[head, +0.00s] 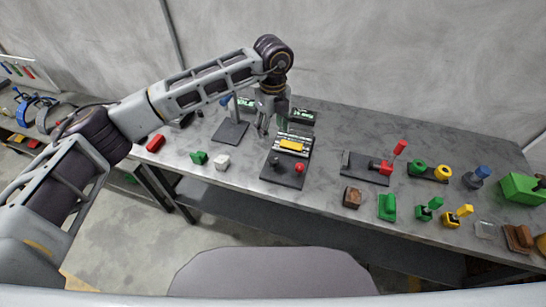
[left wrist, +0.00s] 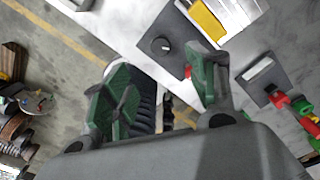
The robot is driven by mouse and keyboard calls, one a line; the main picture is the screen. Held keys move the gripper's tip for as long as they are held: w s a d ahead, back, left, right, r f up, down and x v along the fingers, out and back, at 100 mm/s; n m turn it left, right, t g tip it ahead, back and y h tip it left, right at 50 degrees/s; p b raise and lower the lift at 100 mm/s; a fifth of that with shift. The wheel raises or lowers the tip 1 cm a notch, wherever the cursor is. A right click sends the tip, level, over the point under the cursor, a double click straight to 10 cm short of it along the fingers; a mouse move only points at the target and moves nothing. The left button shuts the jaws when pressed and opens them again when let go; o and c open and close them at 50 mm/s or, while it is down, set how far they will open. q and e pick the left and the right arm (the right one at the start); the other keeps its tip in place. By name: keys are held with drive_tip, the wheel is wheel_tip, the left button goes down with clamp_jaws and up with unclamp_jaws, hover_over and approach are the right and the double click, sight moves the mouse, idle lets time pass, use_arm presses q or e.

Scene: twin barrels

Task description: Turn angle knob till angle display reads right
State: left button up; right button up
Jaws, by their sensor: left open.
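A black panel (head: 284,178) lies on the grey table, with a round black knob (head: 276,161) and a red knob (head: 299,168) on it. A yellow bar (head: 291,145) sits at its far end. Two small displays with green characters stand behind, one at the left (head: 246,101) and one at the right (head: 302,115); their readings are too small to read. My left gripper (head: 272,121) is open above the table, behind the panel. The left wrist view shows the gripper's green-padded fingers (left wrist: 158,80) spread, with the black knob (left wrist: 160,45) beyond them, apart. My right gripper is not seen.
A black stand (head: 230,130), a green block (head: 199,157) and a white block (head: 222,162) are left of the panel. A red-handled fixture (head: 382,167) and several coloured pieces fill the right side. A wall closes the back.

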sight(273, 158)
use_arm(q)
wheel_tip(273, 158, down, 14)
drive_tip(key=shift+r+p, duration=0.1)
drive_tip(key=shift+p, duration=1.1)
drive_tip(key=c, duration=1)
